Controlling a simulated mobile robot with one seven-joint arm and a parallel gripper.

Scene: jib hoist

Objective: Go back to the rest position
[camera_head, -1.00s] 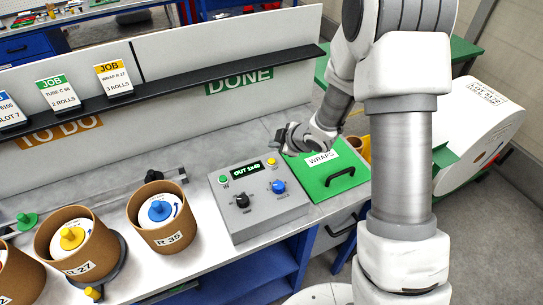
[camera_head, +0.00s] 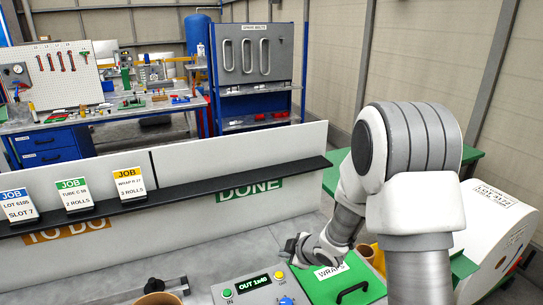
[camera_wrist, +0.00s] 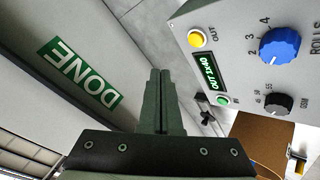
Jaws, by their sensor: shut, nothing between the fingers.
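My gripper (camera_head: 294,243) is in the head view above the bench, between the control box and the green WRAPS lid. In the wrist view my gripper (camera_wrist: 160,75) has its two fingers together with nothing between them. The grey control box (camera_head: 256,290) is below and to the left of it in the head view; its display reads "OUT" and a number. In the wrist view the control box (camera_wrist: 245,60) shows a blue knob, a black knob, a yellow button and a green button. My gripper appears apart from the box.
A white panel with a black ledge (camera_head: 150,202) carries several job cards (camera_head: 73,195) and the TO DO and DONE labels. The green WRAPS lid (camera_head: 345,285) has a black handle. A large white roll (camera_head: 495,225) stands at right. A workbench (camera_head: 60,125) stands behind.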

